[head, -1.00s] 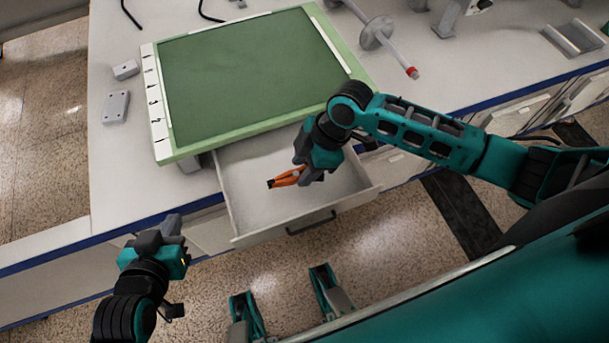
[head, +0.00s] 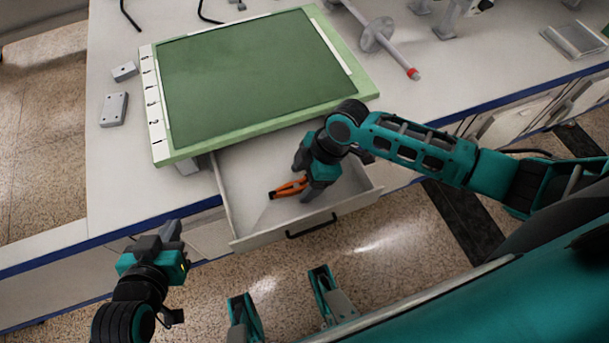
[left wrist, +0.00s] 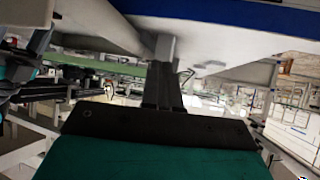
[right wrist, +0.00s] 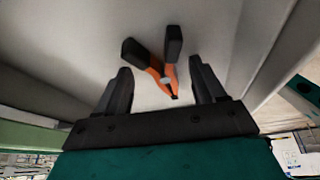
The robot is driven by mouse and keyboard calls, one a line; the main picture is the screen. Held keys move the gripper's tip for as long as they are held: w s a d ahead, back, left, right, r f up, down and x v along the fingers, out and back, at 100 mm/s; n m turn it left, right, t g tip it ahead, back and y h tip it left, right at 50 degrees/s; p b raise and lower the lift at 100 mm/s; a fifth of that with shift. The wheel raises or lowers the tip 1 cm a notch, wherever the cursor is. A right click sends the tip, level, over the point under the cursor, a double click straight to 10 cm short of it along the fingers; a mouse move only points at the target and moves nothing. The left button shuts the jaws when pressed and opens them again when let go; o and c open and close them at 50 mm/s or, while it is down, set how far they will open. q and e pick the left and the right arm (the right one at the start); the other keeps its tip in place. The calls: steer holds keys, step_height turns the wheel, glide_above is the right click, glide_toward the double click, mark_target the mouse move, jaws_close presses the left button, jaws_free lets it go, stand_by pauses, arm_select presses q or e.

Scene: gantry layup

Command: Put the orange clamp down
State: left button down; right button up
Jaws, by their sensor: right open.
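The orange clamp (head: 288,188) lies in the open drawer (head: 249,205) below the green board. In the right wrist view the clamp (right wrist: 150,66) shows its black-tipped ends and orange body between and beyond my fingers. My right gripper (head: 310,196) is down inside the drawer at the clamp; in its wrist view (right wrist: 158,82) the two fingers stand apart, with gaps to the clamp on both sides. My left gripper (head: 172,232) is away to the left, in front of the bench edge; its fingers (left wrist: 164,75) look close together with nothing between them.
A green board (head: 250,75) with a pale frame lies on the bench behind the drawer. Two small grey blocks (head: 113,108) lie left of it. A rod with a disc (head: 377,37) lies to its right. The drawer's left part is clear.

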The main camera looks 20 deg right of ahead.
steer(key=p+v, duration=0.2)
steer(key=v, duration=0.5)
step_height(320, 180, up, 2)
steer(key=m+t+y+p, duration=0.1)
steer(key=m+t+y, duration=0.1)
steer(key=m+t, duration=0.35)
glide_above(300, 190)
steer(key=shift+w+a+m+g, duration=0.1)
steer(key=shift+w+m+g, duration=0.15)
steer(key=shift+m, duration=0.1)
steer(key=shift+s+m+t, duration=0.25)
steer(key=shift+m+t, duration=0.55)
steer(key=shift+m, duration=0.3)
arm_select(q)
steer(key=shift+s+a+r, duration=0.1)
steer(key=shift+a+r, duration=0.1)
steer(key=shift+r, duration=0.3)
steer(key=shift+s+a+r, duration=0.1)
steer(key=shift+a+r, duration=0.1)
steer(key=shift+r, duration=0.25)
arm_select(e)
steer(key=s+d+m+t+h, duration=0.3)
steer(key=s+d+m, duration=0.1)
steer(key=d+m, duration=0.1)
steer(key=shift+d+f+m+h, duration=0.2)
steer(key=shift+f+m+h, duration=0.1)
steer(key=shift+f+m, duration=0.15)
